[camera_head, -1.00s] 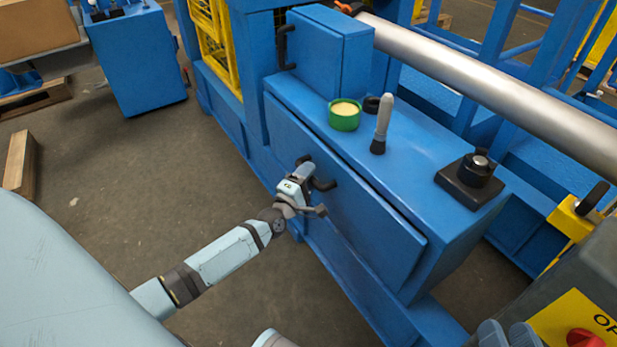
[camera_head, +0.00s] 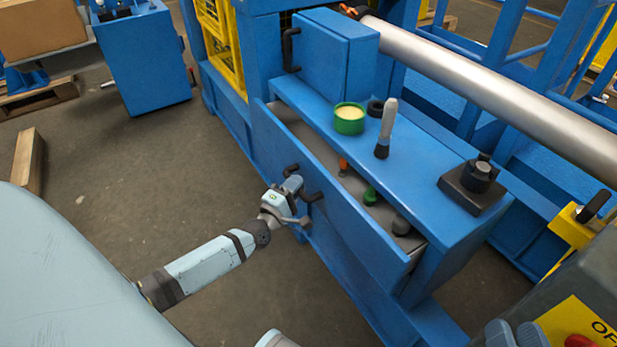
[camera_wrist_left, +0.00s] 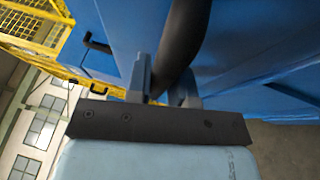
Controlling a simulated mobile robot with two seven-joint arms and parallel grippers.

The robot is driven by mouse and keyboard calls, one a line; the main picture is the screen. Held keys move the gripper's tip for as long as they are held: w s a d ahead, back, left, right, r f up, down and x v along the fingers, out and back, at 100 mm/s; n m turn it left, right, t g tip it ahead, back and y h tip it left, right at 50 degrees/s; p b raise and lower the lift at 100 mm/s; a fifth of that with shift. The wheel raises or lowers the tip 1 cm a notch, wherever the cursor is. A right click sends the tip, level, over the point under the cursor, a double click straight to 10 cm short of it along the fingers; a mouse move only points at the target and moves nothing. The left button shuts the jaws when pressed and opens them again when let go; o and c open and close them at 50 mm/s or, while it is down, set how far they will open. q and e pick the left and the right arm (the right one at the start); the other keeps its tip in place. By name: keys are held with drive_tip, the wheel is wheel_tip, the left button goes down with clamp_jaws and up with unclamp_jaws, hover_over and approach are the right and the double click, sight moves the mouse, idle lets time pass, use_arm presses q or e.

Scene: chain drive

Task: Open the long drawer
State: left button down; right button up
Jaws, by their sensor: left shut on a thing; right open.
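The long drawer (camera_head: 355,226) is a blue front panel on the side of the blue bench, and it stands partly open. Its black handle (camera_head: 311,196) is on the front, and in the left wrist view the dark handle (camera_wrist_left: 182,45) runs between the fingers. My left gripper (camera_head: 297,190) is shut on this handle; its fingers also show in the left wrist view (camera_wrist_left: 165,90). Inside the drawer are an orange item (camera_head: 343,167), a green item (camera_head: 370,196) and a grey item (camera_head: 400,225).
On the bench top (camera_head: 420,165) stand a green cup (camera_head: 349,119), a brush with a pale handle (camera_head: 386,128), a small black ring (camera_head: 375,108) and a black block with a knob (camera_head: 474,183). A metal roller (camera_head: 500,85) lies behind. The floor in front of the drawer is clear.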

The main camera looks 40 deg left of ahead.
use_arm(q)
drive_tip(key=s+a+p, duration=0.1)
drive_tip(key=s+a, duration=0.1)
drive_tip(key=s, duration=0.4)
drive_tip(key=shift+s+a, duration=0.15)
drive_tip(key=shift+a, duration=0.2)
use_arm(e)
wheel_tip(320, 180, up, 2)
drive_tip(key=shift+r+t, duration=0.2)
drive_tip(key=shift+t, duration=0.4)
drive_tip(key=shift+d, duration=0.1)
use_arm(q)
drive_tip(key=c, duration=1)
unclamp_jaws()
use_arm(e)
drive_tip(key=shift+f, duration=0.15)
